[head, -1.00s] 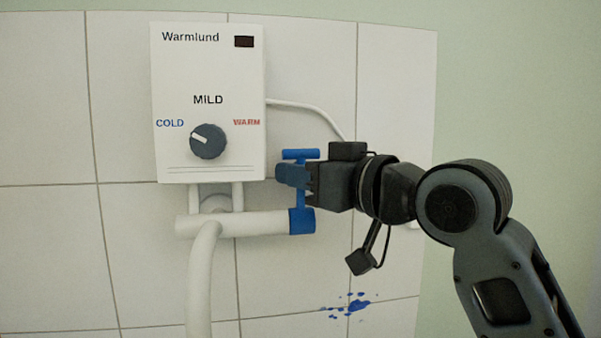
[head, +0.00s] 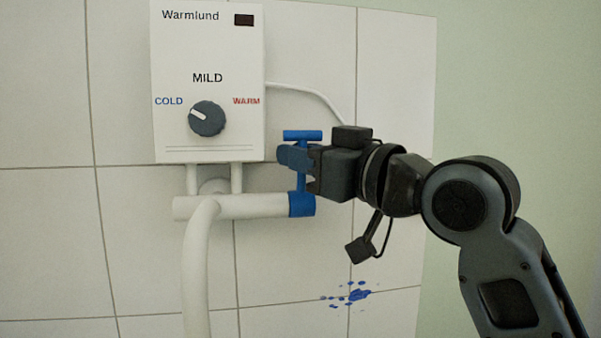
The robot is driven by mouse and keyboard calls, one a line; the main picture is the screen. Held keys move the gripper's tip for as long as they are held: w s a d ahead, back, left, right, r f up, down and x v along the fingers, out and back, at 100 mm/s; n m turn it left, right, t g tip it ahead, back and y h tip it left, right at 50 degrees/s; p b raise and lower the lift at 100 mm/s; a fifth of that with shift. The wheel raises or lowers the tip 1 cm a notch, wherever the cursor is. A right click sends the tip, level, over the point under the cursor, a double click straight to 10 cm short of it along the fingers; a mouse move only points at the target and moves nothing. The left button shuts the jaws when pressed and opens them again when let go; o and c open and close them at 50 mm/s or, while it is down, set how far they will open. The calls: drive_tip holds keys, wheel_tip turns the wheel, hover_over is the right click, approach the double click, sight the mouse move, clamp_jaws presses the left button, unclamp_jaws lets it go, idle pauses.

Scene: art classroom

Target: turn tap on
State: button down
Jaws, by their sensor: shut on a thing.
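The blue tap (head: 302,204) sits at the right end of a white horizontal pipe (head: 245,207) below the water heater. Its blue T-shaped handle (head: 302,136) stands upright, with the crossbar on top. My gripper (head: 292,157) reaches in from the right at the height of the handle's stem, just under the crossbar. Its fingers are shut on the tap handle's stem and partly hide it. No water is visible.
A white Warmlund heater (head: 208,80) with a dark dial (head: 207,118) hangs above the pipe. A white spout pipe (head: 198,270) curves down at left. A white cable (head: 310,92) runs behind my gripper. Blue splashes (head: 355,294) mark the tiles.

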drive_tip(key=s+n+y+b, duration=0.1)
drive_tip(key=b, duration=0.2)
drive_tip(key=shift+d+f+t, duration=0.15)
drive_tip(key=shift+f+t, duration=0.15)
drive_tip(key=shift+f, duration=0.1)
drive_tip(key=shift+s+r+n+y+b, duration=0.2)
drive_tip(key=shift+n+y+b, duration=0.1)
drive_tip(key=shift+b, duration=0.35)
drive_tip(key=c, duration=1.2)
unclamp_jaws()
drive_tip(key=shift+d, duration=0.15)
drive_tip(key=v, duration=0.7)
drive_tip(key=shift+s+d+f+b, duration=0.15)
drive_tip(key=shift+s+d+b, duration=0.05)
drive_tip(key=shift+b, duration=0.25)
